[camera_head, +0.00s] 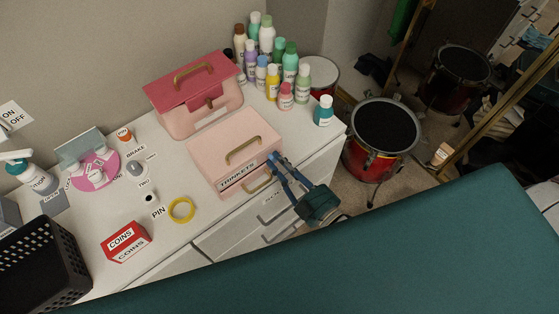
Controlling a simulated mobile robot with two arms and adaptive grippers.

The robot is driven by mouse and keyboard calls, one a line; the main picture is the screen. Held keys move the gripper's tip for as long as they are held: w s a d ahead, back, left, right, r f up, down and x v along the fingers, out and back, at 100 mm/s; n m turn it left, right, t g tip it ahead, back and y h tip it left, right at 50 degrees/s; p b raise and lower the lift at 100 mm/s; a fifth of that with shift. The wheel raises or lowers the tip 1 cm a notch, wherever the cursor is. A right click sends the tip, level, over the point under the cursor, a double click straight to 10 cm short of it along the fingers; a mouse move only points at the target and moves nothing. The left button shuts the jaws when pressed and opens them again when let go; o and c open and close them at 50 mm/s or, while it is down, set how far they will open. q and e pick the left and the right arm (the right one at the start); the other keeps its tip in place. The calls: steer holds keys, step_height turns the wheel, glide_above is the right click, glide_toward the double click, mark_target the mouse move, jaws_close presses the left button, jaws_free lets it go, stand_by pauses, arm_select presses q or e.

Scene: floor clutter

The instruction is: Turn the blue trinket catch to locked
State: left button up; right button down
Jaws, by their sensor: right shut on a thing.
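The pink trinket box (228,143) stands shut near the counter's front edge, with a "TRINKETS" label (238,174) on its front and a brass handle on its lid. My right gripper (277,164) reaches in from the lower right, its fingers at the front right corner of the box. It is shut on a small blue piece there, which appears to be the blue catch (273,158). The fingers cover most of the catch, so I cannot tell its turn position. My left gripper is not in view.
A darker pink case (195,95) stands behind the box, with several bottles (272,62) to its right. A yellow ring (181,210), a red coins box (126,241) and a black basket (42,265) are left. Drawers (240,232) lie below; a drum (384,128) stands right.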

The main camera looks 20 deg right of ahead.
steer(key=shift+f+m, duration=0.15)
steer(key=shift+m, duration=0.8)
steer(key=shift+f+m, duration=0.1)
steer(key=shift+m, duration=0.85)
steer(key=c, duration=1.6)
jaws_free()
steer(key=shift+c, duration=0.2)
steer(key=v, duration=1.2)
steer(key=shift+r, duration=0.1)
